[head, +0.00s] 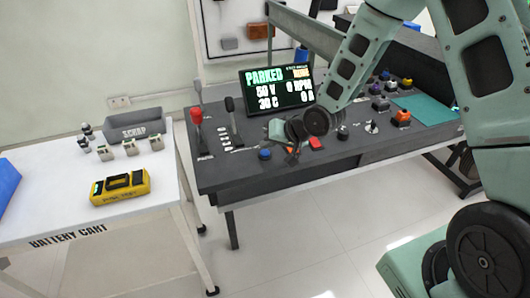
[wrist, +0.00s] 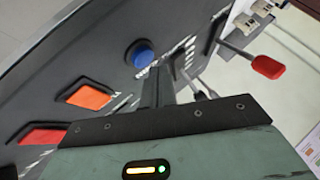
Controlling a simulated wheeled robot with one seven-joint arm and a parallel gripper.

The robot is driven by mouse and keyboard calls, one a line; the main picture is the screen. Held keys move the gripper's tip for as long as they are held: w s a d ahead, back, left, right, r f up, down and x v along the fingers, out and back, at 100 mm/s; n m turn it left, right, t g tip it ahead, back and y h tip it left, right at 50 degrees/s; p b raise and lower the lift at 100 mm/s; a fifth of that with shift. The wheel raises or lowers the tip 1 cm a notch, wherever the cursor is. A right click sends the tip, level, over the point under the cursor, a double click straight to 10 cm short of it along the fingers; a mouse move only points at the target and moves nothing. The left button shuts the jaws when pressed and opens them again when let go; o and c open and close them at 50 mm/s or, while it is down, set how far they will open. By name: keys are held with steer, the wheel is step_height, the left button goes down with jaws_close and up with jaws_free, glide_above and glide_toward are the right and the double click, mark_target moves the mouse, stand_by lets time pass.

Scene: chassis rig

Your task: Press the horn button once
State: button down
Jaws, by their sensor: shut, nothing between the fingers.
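A round blue button (head: 265,154) sits near the front left of the dark console. It also shows in the wrist view (wrist: 140,53), just beyond my fingertips. The printed labels are too small to read, so I cannot tell which control is the horn button. My gripper (head: 297,140) is above the console's front part, to the right of the blue button in the head view. Its fingers (wrist: 158,88) are shut with nothing between them, and I see no clear contact with the blue button. My gripper partly hides the panel behind it.
An orange-red rectangular switch (head: 316,143) is close to my gripper; the wrist view shows an orange one (wrist: 88,97) and a red one (wrist: 42,136). A red-knobbed lever (head: 196,115) and a black lever (head: 231,108) stand left. The screen (head: 278,88) reads PARKED.

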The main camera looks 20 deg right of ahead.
mark_target(268, 154)
steer(key=shift+f, duration=0.4)
steer(key=shift+f+b, duration=0.4)
steer(key=shift+b, duration=0.05)
stand_by(0.5)
stand_by(0.3)
steer(key=shift+r+p, duration=0.75)
steer(key=shift+r, duration=0.1)
step_height(268, 154, up, 5)
steer(key=p, duration=0.4)
stand_by(0.7)
